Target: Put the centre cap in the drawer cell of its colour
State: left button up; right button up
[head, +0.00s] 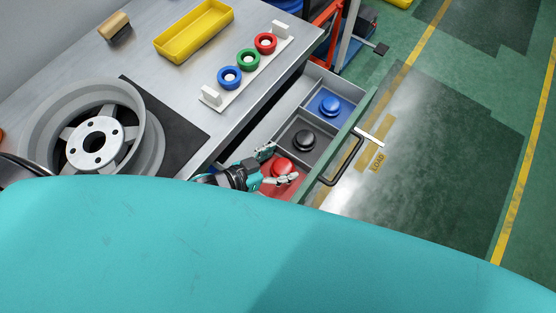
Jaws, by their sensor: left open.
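The drawer (316,72) is pulled out from the bench. It shows a blue cell (344,116) with a blue cap (330,104) in it, a dark grey cell (320,151) with a black cap (303,140), and a red cell (270,190) with a red cap (281,167). My left gripper (280,164) is open at the red cell, its fingers spread on either side of the red cap in the picture. I cannot tell whether they touch it. My teal body hides the near end of the drawer. My right gripper is not in view.
The drawer front carries a black handle (345,160). On the bench are a grey wheel (75,130), a white rack with blue, green and red rings (248,60), a yellow tray (193,32) and a brush (115,27). Green floor lies open at right.

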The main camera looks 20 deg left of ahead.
pick_arm(q)
jog(key=shift+s+a+f, duration=0.15)
jog(key=shift+s+f, duration=0.15)
jog(key=shift+f, duration=0.35)
jog(key=shift+r, duration=0.25)
jog(key=r+p+v, duration=0.1)
jog(key=v, duration=1.1)
jog(key=shift+w+r, duration=0.3)
